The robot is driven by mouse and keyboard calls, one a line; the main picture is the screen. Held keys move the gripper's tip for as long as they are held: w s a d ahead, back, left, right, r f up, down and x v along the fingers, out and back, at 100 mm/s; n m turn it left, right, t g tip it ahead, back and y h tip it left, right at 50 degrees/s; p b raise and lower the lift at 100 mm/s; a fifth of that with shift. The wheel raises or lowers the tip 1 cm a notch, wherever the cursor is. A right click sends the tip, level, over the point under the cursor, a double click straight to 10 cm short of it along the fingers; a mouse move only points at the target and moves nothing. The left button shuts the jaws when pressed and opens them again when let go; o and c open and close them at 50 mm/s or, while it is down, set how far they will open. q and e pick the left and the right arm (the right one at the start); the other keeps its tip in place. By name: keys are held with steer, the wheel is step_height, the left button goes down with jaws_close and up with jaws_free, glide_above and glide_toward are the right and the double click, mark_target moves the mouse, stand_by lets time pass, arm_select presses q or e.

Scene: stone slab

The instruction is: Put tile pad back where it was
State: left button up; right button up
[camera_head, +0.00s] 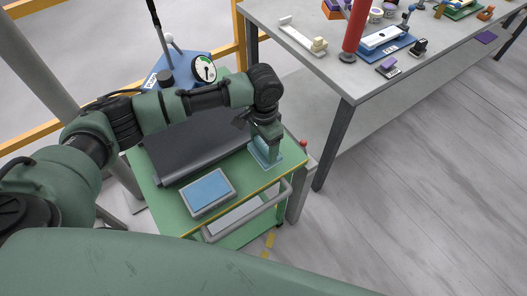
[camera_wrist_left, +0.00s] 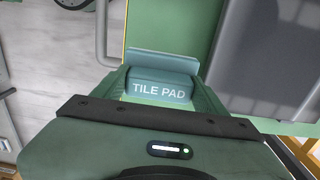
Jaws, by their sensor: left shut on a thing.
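The tile pad (camera_wrist_left: 160,89) is a teal block with a white "TILE PAD" label, held between the fingers of my left gripper (camera_wrist_left: 162,97) in the wrist view. In the head view my left gripper (camera_head: 266,144) points down over the right part of the green cart top, shut on the tile pad (camera_head: 264,155). The pad is at or just above the cart surface; I cannot tell whether it touches. My right gripper is not in view.
The green cart (camera_head: 172,214) also holds a dark grey slab (camera_head: 190,150) and a grey tray with a blue inset (camera_head: 208,191). A dial gauge (camera_head: 204,69) on a blue base stands behind. A grey workbench (camera_head: 345,76) with several objects is at the right; the floor there is clear.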

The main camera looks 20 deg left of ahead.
mark_target(264, 152)
arm_select(q)
steer(key=shift+f, duration=2.25)
steer(key=o, duration=1.3)
steer(key=shift+f, duration=0.1)
steer(key=shift+r, duration=0.55)
step_height(264, 152, up, 11)
steer(key=shift+r+b, duration=0.1)
steer(key=shift+b, duration=0.55)
steer(key=shift+s, duration=0.1)
